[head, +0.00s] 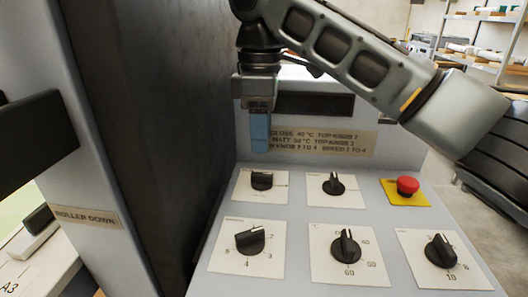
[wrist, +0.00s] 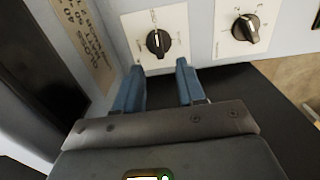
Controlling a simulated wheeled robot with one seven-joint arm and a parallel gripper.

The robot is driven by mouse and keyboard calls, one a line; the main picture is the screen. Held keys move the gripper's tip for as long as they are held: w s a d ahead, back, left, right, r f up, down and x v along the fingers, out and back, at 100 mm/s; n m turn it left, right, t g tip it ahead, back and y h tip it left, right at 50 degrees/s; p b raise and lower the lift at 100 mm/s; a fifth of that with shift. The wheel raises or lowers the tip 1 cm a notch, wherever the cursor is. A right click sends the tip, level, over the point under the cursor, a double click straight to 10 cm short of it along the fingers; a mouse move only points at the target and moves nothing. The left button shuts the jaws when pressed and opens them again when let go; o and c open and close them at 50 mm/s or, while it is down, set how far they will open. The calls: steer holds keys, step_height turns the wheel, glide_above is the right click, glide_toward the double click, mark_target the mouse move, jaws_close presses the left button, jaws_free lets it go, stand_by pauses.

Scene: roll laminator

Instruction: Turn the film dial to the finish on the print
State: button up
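My gripper (head: 260,132) hangs in front of the slanted control panel (head: 294,207), above its upper-left dial (head: 262,180). In the wrist view its two blue fingers (wrist: 159,82) are apart with nothing between them. The black dial (wrist: 157,41) on a white plate lies beyond the fingertips, roughly in line with the gap, untouched. Its pointer runs roughly up and down in the wrist view. It appears to be the upper-left dial, but its lettering is too small to read, so I cannot confirm it is the film dial. No print is recognisable.
Other dials are the upper-middle (head: 333,184), lower-left (head: 250,240), lower-middle temperature (head: 346,246) and lower-right (head: 440,251). A red button (head: 407,186) stands at upper right. A label (head: 318,141) mentions gloss and matt. A dark housing wall (head: 145,130) rises close on the left.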

mark_target(262, 173)
steer(key=shift+w+f, duration=0.15)
steer(key=shift+f, duration=0.05)
step_height(262, 173, down, 7)
steer(key=shift+f, duration=0.15)
stand_by(0.3)
jaws_close()
